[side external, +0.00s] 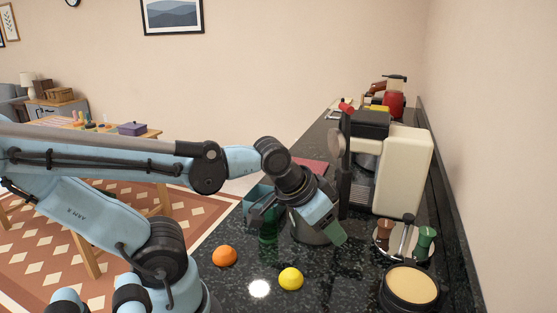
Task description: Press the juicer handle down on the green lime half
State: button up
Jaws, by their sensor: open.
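My gripper (303,229) is open, pointing down over the counter, with its two green-tipped fingers spread apart. Between and behind the fingers is a grey round base (312,237), partly covered by them. Just right of the gripper stand a dark upright post and a grey rounded part (336,145), which look like pieces of the juicer; I cannot tell which piece is its handle. I cannot make out the green lime half, which may be hidden behind my gripper. I cannot tell whether my fingers touch the juicer.
An orange (224,256) and a yellow lemon (291,279) lie on the dark counter in front. A cream and black machine (402,170) stands to the right. A round cream-topped container (410,285) and a tray with small tools (425,240) sit at lower right.

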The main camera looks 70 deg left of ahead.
jog(key=w+a+r+n+y, duration=0.1)
jog(key=a+y, duration=0.1)
jog(key=w+a+r+n+g+y, duration=0.1)
jog(key=a, duration=0.1)
jog(key=w+a+r+n+g+y, duration=0.1)
jog(key=w+y, duration=0.1)
jog(key=shift+a+r+y, duration=0.3)
jog(key=shift+a+r, duration=0.1)
jog(key=shift+c, duration=0.5)
jog(key=n+g+y, duration=0.2)
jog(key=n+y, duration=1)
send_near(342, 107)
jog(key=w+a, duration=0.1)
jog(key=a, duration=0.2)
jog(key=w+a, duration=0.1)
jog(key=a, duration=0.3)
jog(key=w+a, duration=0.1)
jog(key=a, duration=0.3)
jog(key=shift+a, duration=0.2)
jog(key=shift+c, duration=0.3)
grip_shut()
jog(key=shift+s, duration=0.1)
